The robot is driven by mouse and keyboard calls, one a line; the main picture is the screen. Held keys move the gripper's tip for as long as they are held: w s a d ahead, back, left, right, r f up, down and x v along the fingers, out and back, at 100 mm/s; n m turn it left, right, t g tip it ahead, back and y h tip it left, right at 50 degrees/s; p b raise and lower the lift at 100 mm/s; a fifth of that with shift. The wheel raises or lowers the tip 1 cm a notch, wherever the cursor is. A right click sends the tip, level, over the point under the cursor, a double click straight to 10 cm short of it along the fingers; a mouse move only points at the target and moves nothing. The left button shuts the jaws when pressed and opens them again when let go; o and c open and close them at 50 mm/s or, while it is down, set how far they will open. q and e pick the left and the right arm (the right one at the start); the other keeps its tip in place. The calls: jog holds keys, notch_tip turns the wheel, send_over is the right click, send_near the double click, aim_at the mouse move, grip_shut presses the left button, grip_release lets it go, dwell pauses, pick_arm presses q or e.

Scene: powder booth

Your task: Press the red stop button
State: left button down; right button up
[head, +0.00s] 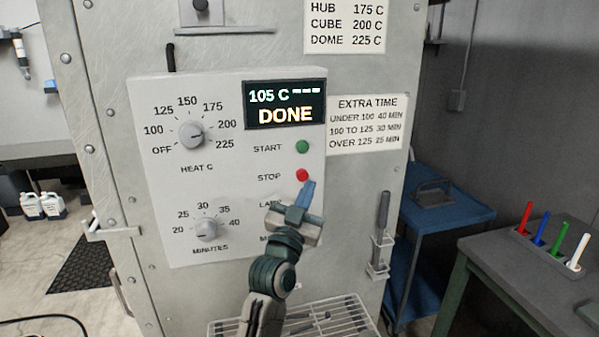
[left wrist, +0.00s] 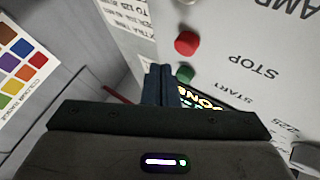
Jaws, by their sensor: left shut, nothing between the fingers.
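The red stop button (head: 302,175) sits on the pale control panel (head: 180,240), right of the word STOP and below the green start button (head: 302,147). My left gripper (head: 308,184) is shut and empty, its blue fingertips just below and right of the red button in the head view. I cannot tell whether they touch it. In the left wrist view the red button (left wrist: 187,43) stands clear beyond the shut fingers (left wrist: 160,72), and the green button (left wrist: 185,74) is beside them. The display (head: 286,104) reads 105 C and DONE. My right gripper is not in view.
The heat dial (head: 191,134) and minutes dial (head: 206,229) are left of the buttons. A wire rack (head: 345,318) is below the panel. A blue cart (head: 440,215) and a table with several coloured markers (head: 540,230) stand to the right.

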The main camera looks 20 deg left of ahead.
pick_arm(q)
jog(key=shift+w+a+r, duration=0.1)
jog(key=shift+w+a, duration=0.35)
jog(key=shift+w, duration=0.05)
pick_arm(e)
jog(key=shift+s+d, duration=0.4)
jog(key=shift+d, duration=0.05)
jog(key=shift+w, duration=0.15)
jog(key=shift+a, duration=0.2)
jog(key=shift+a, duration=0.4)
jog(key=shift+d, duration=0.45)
